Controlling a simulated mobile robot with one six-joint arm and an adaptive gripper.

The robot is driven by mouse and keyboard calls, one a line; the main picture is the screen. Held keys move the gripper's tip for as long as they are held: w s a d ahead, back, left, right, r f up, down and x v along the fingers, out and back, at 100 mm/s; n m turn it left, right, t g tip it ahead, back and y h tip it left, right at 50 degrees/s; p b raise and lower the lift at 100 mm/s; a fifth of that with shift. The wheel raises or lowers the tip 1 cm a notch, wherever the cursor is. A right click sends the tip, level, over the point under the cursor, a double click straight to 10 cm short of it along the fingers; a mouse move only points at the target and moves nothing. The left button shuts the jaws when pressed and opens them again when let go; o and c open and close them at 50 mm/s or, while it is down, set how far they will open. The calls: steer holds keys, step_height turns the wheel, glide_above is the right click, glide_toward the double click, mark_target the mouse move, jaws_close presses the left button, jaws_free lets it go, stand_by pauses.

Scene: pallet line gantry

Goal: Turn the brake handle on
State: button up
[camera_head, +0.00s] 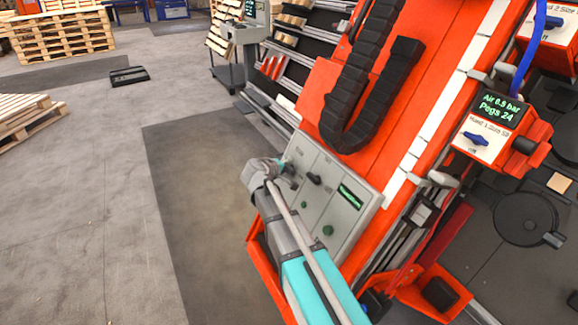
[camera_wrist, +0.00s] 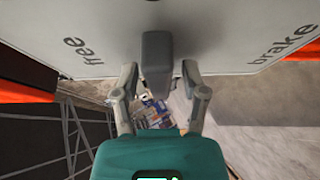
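The brake handle (camera_wrist: 157,62) is a dark grey bar on a pale panel (camera_wrist: 220,35) in the wrist view. The word "free" is on the panel to its left and "brake" to its right. The bar stands midway between the two words. My gripper (camera_wrist: 160,75) has one finger on each side of the bar, with a visible gap on both sides. It is open. In the head view my gripper (camera_head: 287,170) is at the upper left of the grey control panel (camera_head: 345,215); it hides what is directly behind it there.
The control panel also carries a black knob (camera_head: 314,179), green buttons (camera_head: 327,230) and a small display (camera_head: 350,195). The orange gantry frame (camera_head: 330,75) with a black cable chain rises behind it. Open floor (camera_head: 90,200) lies to the left, with wooden pallets (camera_head: 62,35) farther back.

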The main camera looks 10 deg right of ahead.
stand_by(0.3)
steer(key=shift+s+a+r+y+p, duration=0.25)
steer(key=shift+a+r+p, duration=0.2)
steer(key=shift+r+p, duration=0.3)
steer(key=s+d+r+m+g+y+p, duration=0.1)
steer(key=s+r+m+g+y+p, duration=0.1)
steer(key=s+r+p, duration=0.4)
steer(key=s+r+m+g+y+p, duration=0.2)
steer(key=s+r+p, duration=0.4)
steer(key=s+p, duration=0.7)
steer(key=s+d+r+m+g+y+p, duration=0.1)
steer(key=s+r+m+g+y+p, duration=0.2)
steer(key=s+p, duration=0.7)
step_height(320, 180, up, 4)
steer(key=g+y, duration=0.1)
steer(key=g, duration=0.1)
steer(key=shift+d+f+g, duration=0.2)
steer(key=shift+d+g, duration=0.1)
steer(key=shift+g, duration=0.1)
